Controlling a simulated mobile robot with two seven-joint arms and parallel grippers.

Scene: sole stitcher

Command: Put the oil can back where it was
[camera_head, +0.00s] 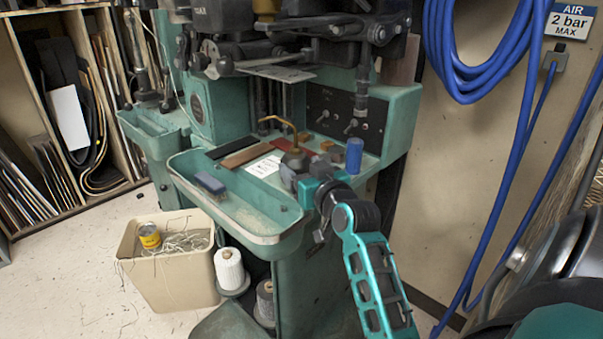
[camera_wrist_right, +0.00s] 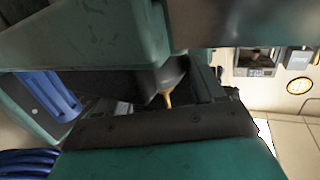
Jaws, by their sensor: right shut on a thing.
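The oil can (camera_head: 295,158) is a small dark can with a thin bent brass spout. It is upright at the front right of the teal machine's tray surface; I cannot tell whether its base touches the surface. My right gripper (camera_head: 302,180) reaches it from the front and is shut on its body, hiding its lower part. In the right wrist view, part of the dark can (camera_wrist_right: 166,76) and its brass spout show between teal and dark gripper parts. My left gripper is not in view.
A blue cylinder (camera_head: 354,156) stands close to the right of the can. A white card (camera_head: 263,166), dark and brown strips and small brown blocks lie to its left and behind. A blue-grey block (camera_head: 209,183) sits in the trough. A beige bin (camera_head: 165,270) stands below left.

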